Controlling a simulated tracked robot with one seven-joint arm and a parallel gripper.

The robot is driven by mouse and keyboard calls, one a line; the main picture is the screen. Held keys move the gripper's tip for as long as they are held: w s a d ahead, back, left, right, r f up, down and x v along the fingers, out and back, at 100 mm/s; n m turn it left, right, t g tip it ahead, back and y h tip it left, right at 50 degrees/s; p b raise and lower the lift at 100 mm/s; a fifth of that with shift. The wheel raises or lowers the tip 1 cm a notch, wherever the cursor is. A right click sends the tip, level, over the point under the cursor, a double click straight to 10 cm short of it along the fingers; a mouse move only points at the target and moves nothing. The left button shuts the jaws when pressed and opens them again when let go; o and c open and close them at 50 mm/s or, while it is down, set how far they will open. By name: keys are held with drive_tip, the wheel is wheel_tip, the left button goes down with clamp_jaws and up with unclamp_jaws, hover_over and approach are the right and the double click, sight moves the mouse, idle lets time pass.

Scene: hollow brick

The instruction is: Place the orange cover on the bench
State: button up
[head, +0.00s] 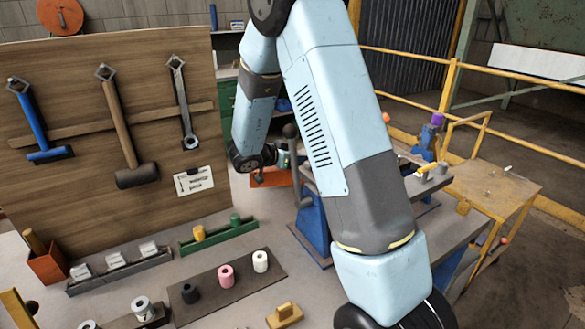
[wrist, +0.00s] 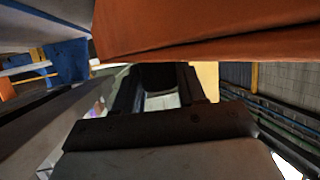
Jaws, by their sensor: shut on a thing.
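The orange cover (wrist: 190,28) fills the top of the wrist view as a broad orange slab, very close to the camera. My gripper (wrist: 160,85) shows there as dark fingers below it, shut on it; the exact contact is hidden. In the head view, an orange piece (head: 272,177), which looks like the same cover, is partly visible just below the end of my arm. My gripper (head: 281,159) is small and partly hidden there. A bench with a grey top (head: 428,187) and blue supports stands right of it, largely covered by my arm.
A wooden tool board (head: 100,90) holds hammers and a wrench at left. The near table carries a dark mat (head: 225,285) with rolls, a green rack (head: 220,236) and a grey rack (head: 120,270). A yellow rail (head: 450,80) and a yellow side table (head: 500,185) stand at right.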

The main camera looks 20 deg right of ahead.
drive_tip(key=shift+a, duration=0.45)
drive_tip(key=shift+s+f, duration=0.1)
drive_tip(key=shift+f, duration=1.65)
drive_tip(key=o, duration=1.2)
drive_tip(key=shift+a, duration=0.1)
drive_tip(key=v, duration=1.2)
drive_tip(key=shift+r, duration=0.1)
